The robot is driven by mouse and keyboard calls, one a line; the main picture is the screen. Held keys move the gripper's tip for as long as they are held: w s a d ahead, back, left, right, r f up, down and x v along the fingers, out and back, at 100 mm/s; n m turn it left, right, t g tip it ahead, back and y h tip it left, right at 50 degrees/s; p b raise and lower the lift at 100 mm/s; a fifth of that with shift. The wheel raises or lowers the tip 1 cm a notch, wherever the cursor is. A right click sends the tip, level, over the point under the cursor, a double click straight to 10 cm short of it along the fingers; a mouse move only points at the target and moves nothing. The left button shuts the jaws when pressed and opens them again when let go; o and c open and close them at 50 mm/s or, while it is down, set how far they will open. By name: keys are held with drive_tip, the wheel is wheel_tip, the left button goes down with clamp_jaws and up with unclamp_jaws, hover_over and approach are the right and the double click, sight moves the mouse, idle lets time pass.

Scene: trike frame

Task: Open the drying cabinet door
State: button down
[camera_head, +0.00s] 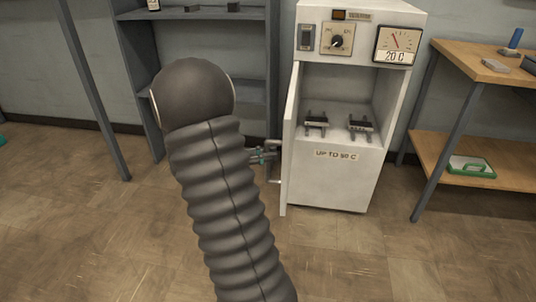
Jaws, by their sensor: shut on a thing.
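The white drying cabinet (393,172) stands on the floor right of centre. Its door (290,145) is swung open to the left and shows nearly edge-on, leaving the inside exposed. Two small dark racks (316,122) stand inside. My gripper (273,156) is at the outer face of the door, left of its edge, and is shut on the door handle. The handle is small here and mostly hidden by the fingers. My arm hides part of the area left of the gripper.
A wooden bench (490,62) with a lower shelf and a green tray (471,167) stands right of the cabinet. Grey metal shelving (201,15) stands behind my arm. The floor (400,255) in front of the cabinet is clear.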

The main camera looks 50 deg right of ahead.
drive_tip(key=c, duration=1.1)
unclamp_jaws()
drive_tip(key=shift+c, duration=0.2)
drive_tip(key=v, duration=1.2)
